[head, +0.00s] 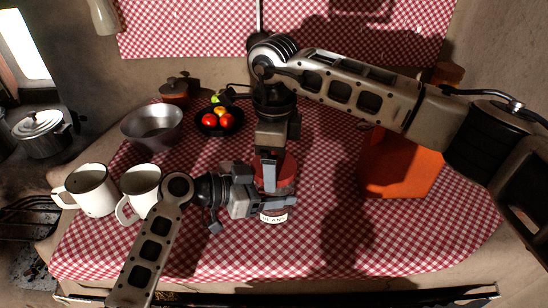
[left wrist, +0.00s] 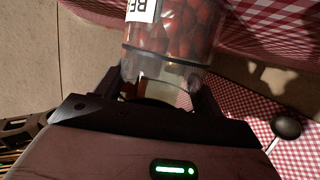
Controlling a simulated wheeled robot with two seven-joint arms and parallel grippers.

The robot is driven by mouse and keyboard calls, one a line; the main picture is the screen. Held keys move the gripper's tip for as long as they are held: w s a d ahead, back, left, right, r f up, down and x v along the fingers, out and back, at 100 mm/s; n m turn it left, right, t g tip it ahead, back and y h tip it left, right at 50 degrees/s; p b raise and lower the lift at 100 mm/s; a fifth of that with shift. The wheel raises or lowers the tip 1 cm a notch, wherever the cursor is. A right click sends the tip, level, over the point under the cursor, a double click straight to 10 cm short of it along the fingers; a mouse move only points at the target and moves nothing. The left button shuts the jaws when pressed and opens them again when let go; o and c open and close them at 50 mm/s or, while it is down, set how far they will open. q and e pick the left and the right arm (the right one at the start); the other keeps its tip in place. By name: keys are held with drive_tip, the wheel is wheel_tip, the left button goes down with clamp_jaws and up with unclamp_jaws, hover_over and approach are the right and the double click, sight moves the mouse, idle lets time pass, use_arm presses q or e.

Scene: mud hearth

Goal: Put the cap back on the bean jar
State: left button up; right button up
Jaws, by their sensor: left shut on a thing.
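The bean jar (head: 273,217) is a clear jar of red-brown beans with a white label, near the middle of the table. My left gripper (head: 268,194) is shut on its side; in the left wrist view the jar (left wrist: 176,38) sits between the two fingers (left wrist: 162,88). A round red cap (head: 288,168) shows at the top of the jar, and I cannot tell if it is seated or just above. My right gripper (head: 269,172) points down at the cap from above; its fingers overlap the cap, and its grip is unclear. The jar's rim is hidden.
Two white mugs (head: 92,190) and a metal bowl (head: 152,128) stand at left. A black pan with red and yellow produce (head: 208,121) and a lidded brown pot (head: 174,91) are behind. An orange container (head: 398,168) stands at right. The checked cloth (head: 335,245) at front right is clear.

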use_arm(q)
drive_tip(key=shift+f, duration=0.1)
use_arm(e)
drive_tip(key=o, duration=1)
drive_tip(key=shift+r, duration=0.15)
wheel_tip(320, 180, up, 12)
use_arm(q)
drive_tip(key=o, duration=1.9)
drive_tip(key=shift+o, duration=0.2)
drive_tip(key=shift+a, duration=0.1)
